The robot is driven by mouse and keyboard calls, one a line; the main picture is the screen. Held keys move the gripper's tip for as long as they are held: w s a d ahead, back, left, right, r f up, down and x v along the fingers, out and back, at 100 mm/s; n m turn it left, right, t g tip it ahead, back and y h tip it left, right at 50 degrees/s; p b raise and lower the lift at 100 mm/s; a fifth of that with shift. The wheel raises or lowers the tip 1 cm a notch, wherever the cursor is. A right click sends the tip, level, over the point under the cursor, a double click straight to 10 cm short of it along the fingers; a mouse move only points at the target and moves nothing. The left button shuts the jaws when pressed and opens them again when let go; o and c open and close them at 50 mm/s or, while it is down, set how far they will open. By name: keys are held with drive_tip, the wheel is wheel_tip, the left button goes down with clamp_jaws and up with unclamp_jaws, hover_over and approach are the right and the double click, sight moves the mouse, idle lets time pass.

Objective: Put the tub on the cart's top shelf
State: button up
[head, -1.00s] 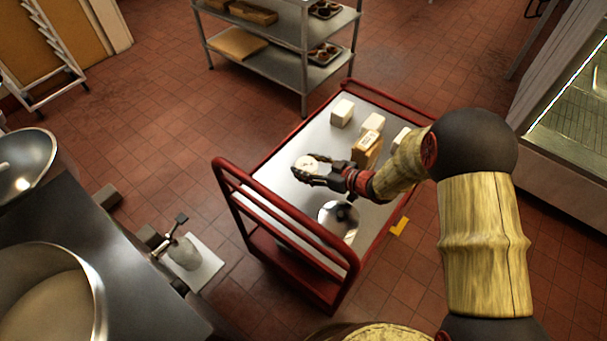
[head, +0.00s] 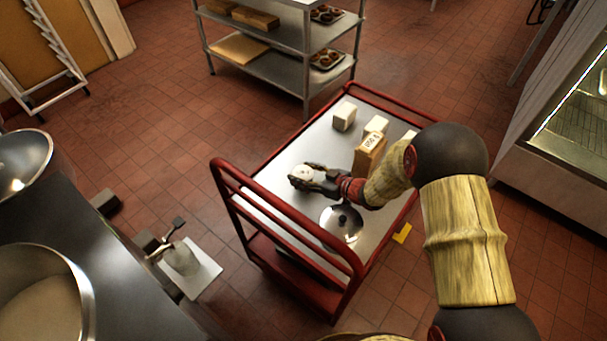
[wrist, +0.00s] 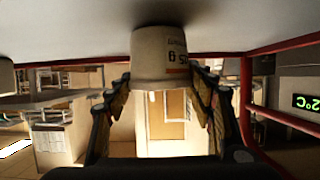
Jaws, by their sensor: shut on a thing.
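The tub (head: 302,172) is small and white in the head view, near the left side of the cart's top shelf. My gripper (head: 300,180) is shut on it, coming from the right. In the wrist view, which is upside down, the tub (wrist: 162,58) is pale with dark print and an orange stripe, between my gripper's fingers (wrist: 160,88). It looks upright, with its base at or very close to the pale shelf surface (wrist: 70,25); I cannot tell if it touches. The cart's top shelf (head: 280,188) is pale metal with red rails.
A brown box (head: 368,158) and white blocks (head: 344,117) stand toward the back of the shelf. A shiny round lid with a dark knob (head: 341,222) lies nearer the front. The red handle rail (head: 285,215) rises at the near left. Bare shelf lies around the tub.

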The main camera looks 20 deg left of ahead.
drive_tip(key=o, duration=1.2)
drive_tip(key=shift+f, duration=0.1)
drive_tip(key=shift+p+v, duration=1.95)
drive_tip(key=shift+v, duration=4.1)
drive_tip(key=shift+r, duration=0.25)
